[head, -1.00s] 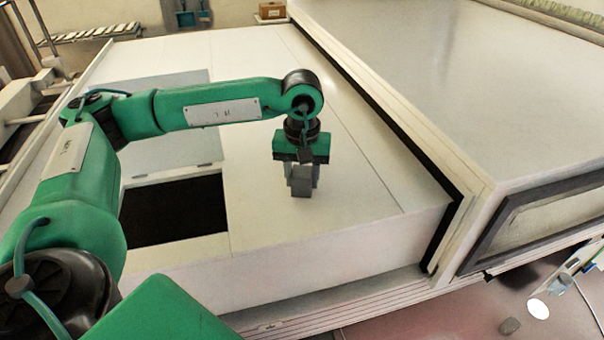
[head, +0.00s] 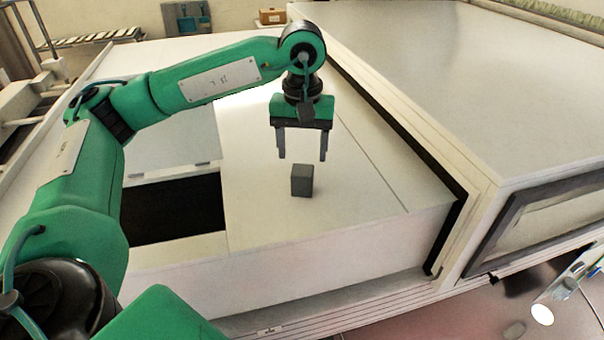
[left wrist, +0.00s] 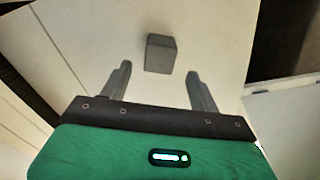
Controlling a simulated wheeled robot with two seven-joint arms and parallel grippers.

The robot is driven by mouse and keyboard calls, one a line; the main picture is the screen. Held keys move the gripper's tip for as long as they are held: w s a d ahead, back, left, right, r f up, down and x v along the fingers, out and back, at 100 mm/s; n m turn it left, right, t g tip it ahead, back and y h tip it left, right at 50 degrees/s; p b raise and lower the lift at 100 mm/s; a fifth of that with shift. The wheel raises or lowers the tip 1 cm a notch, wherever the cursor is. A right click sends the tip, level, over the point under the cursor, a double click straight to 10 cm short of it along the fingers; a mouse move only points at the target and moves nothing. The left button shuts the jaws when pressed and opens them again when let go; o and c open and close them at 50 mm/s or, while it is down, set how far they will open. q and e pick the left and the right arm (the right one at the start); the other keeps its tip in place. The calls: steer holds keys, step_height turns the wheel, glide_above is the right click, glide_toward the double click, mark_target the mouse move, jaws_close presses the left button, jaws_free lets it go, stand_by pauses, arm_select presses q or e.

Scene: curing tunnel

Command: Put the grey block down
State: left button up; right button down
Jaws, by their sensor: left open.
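The grey block (head: 302,180) stands upright on the white top of the tunnel housing (head: 260,215), right of the dark opening. My left gripper (head: 302,158) is open and empty above the block, with its fingers pointing down and clear of it. In the left wrist view the block (left wrist: 161,54) lies beyond and between the two spread fingertips of my left gripper (left wrist: 160,72), touching neither. My right gripper is not in view.
A dark rectangular opening (head: 178,209) lies left of the block, with a raised lid (head: 170,150) behind it. The larger white tunnel body (head: 470,90) rises at the right behind a black edge strip. The white top around the block is clear.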

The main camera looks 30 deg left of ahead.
mark_target(302, 170)
arm_select(q)
step_height(302, 170, up, 5)
steer(key=shift+r+b, duration=0.15)
steer(key=shift+b, duration=0.45)
